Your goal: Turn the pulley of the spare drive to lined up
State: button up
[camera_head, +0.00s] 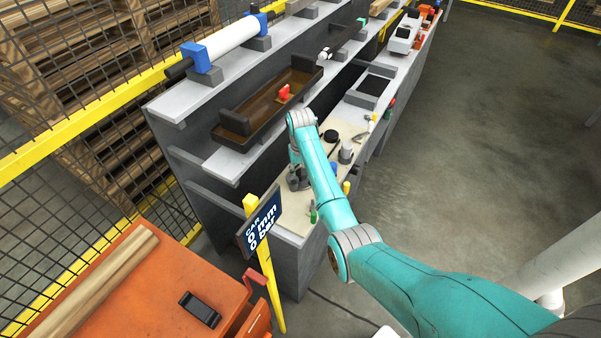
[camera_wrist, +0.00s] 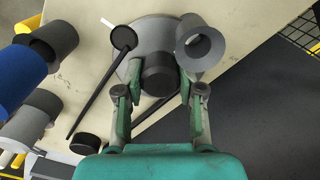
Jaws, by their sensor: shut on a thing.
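In the wrist view, a grey disc (camera_wrist: 150,38) with a dark round hub (camera_wrist: 158,80) lies on the pale bench top; I take it to be the pulley of the spare drive. My gripper (camera_wrist: 160,76) has one finger on each side of the dark hub and is shut on it. The fingertips are partly hidden against the disc. No alignment marks can be made out. In the head view, my gripper (camera_head: 298,180) is low over the near end of the bench, and my arm hides most of the spot.
Close by in the wrist view are a hollow grey cylinder (camera_wrist: 201,46), a black rod with a round head (camera_wrist: 100,80), and blue and dark cylinders (camera_wrist: 18,75) at left. In the head view, a brown tray (camera_head: 262,108) stands on the shelf behind. A sign (camera_head: 262,225) stands at the bench's near end.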

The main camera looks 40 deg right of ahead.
jog(key=m, duration=0.3)
jog(key=shift+m, duration=0.4)
jog(key=m, duration=0.3)
jog(key=shift+m, duration=0.3)
jog(key=m, duration=0.4)
jog(key=shift+m, duration=2.2)
jog(key=o, duration=1.1)
jog(key=shift+o, duration=0.2)
jog(key=shift+r, duration=0.1)
